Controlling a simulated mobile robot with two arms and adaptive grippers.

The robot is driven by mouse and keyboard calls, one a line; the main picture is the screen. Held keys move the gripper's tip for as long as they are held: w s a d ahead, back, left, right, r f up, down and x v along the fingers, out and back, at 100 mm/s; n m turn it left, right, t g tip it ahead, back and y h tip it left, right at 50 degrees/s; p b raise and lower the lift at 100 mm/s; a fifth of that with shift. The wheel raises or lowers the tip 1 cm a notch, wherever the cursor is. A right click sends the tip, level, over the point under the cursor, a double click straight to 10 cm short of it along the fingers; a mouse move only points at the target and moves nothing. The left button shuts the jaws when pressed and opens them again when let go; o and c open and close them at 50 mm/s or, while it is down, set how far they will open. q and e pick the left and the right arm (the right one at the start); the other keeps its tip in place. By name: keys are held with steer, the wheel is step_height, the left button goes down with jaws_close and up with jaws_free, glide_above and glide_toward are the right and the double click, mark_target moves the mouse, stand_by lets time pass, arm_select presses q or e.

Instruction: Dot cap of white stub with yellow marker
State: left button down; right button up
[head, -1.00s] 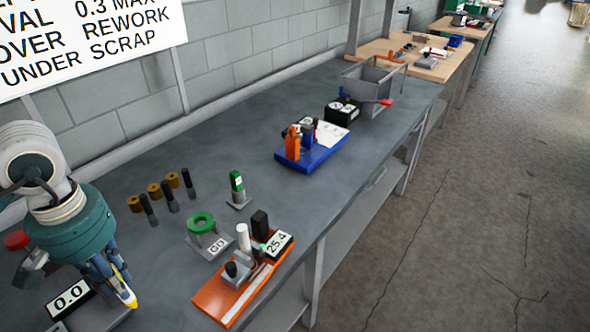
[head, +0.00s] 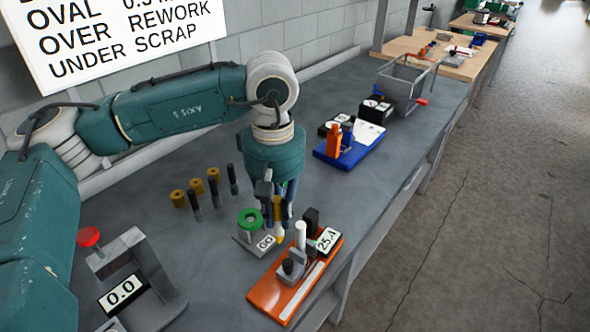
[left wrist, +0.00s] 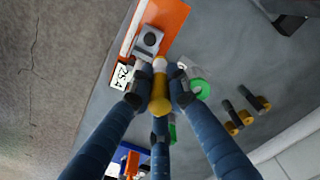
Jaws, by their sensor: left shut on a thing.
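My left gripper (head: 279,215) is shut on the yellow marker (head: 279,238), which points down with its tip at the left side of the orange fixture. The marker also shows between the blue fingers in the left wrist view (left wrist: 159,104). The white stub (head: 300,236) stands upright on the orange fixture (head: 268,294), just right of the marker in the head view. I see a small gap between them there, but cannot tell their distance in depth. In the wrist view a pale piece beyond the marker is hard to identify. My right gripper is not in view.
A black block (head: 312,219) and a 25.4 display (head: 328,239) flank the stub. A green ring gauge (head: 250,222) stands close left. A 0.0 gauge stand (head: 122,290) is at front left. Several pins and brass bushings (head: 178,198) stand behind. A blue fixture (head: 352,152) is further back.

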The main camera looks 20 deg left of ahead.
arm_select(q)
steer(key=w+d+r+n, duration=0.1)
steer(key=w+r+n, duration=0.1)
steer(key=n, duration=1.1)
steer(key=w+d+r+n+p, duration=0.1)
steer(key=r+n, duration=0.4)
steer(key=n, duration=0.8)
steer(key=shift+w+d+r, duration=0.2)
steer(key=shift+w+d, duration=0.3)
steer(key=shift+d, duration=0.2)
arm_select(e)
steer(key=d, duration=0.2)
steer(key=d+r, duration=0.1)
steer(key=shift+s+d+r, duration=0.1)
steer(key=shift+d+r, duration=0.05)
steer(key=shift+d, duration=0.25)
arm_select(q)
step_height(320, 180, down, 4)
steer(key=shift+r+b, duration=0.25)
steer(key=shift+b, duration=0.55)
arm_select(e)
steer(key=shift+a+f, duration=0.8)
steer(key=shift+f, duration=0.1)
